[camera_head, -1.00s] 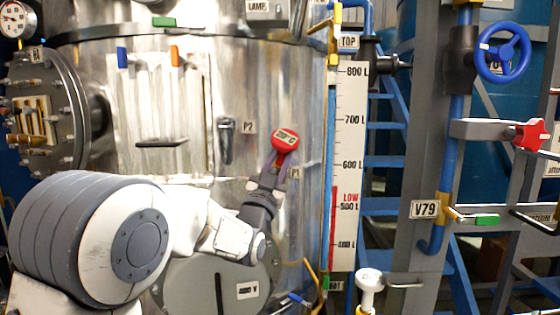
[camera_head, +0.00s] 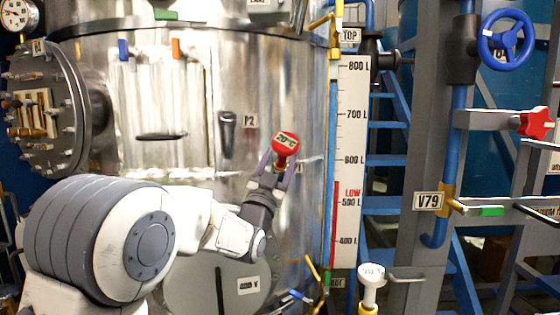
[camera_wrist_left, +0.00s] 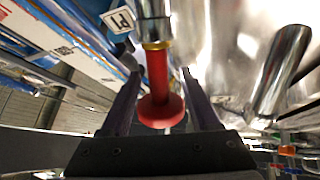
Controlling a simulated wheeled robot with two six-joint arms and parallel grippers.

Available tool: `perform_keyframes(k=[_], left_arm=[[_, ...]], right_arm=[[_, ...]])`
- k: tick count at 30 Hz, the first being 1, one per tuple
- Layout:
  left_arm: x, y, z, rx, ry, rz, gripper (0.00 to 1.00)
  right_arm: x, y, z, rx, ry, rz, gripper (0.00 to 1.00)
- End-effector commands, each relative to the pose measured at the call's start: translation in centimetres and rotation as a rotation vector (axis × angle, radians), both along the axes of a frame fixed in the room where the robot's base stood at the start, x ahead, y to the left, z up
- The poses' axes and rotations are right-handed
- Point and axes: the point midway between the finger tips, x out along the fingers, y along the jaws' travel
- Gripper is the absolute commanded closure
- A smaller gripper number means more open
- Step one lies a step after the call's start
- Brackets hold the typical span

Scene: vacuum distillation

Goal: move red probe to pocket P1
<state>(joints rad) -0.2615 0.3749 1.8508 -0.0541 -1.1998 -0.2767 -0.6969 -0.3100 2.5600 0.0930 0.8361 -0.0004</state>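The red probe (camera_head: 285,144) has a round red head with a small temperature label. It is in front of the steel vessel, beside the P1 tag (camera_head: 299,168). In the left wrist view the red probe (camera_wrist_left: 157,75) meets a metal pocket (camera_wrist_left: 154,30) at a brass collar, next to the P1 tag (camera_wrist_left: 118,20). How deep it sits is hidden. My left gripper (camera_head: 277,166) is open, with its fingers on either side of the probe. In the left wrist view, gaps show between the left gripper's fingers (camera_wrist_left: 161,75) and the probe. My right gripper is not in view.
Pocket P2 (camera_head: 227,135) is a dark tube left of the probe. A level scale (camera_head: 350,150) stands close on the right. A blue handwheel (camera_head: 505,40), a red star knob (camera_head: 536,123) and a white-topped fitting (camera_head: 371,285) are farther right.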

Motion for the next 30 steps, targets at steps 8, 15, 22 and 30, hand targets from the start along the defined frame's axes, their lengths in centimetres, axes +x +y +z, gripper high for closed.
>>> perform_keyframes(k=[8,15,22,30], left_arm=[[0.0,0.0,0.0,0.0,0.001,0.0,0.36],[-1.8,0.6,-1.4,0.0,0.001,0.0,0.36],[-6.8,2.3,-1.8,-0.001,-0.003,0.001,0.36],[-11.9,4.0,-1.7,-0.001,-0.002,0.002,0.36]], right_arm=[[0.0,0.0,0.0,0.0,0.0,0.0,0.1],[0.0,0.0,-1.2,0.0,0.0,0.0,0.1],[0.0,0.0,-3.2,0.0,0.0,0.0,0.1],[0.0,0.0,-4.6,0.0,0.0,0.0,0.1]])
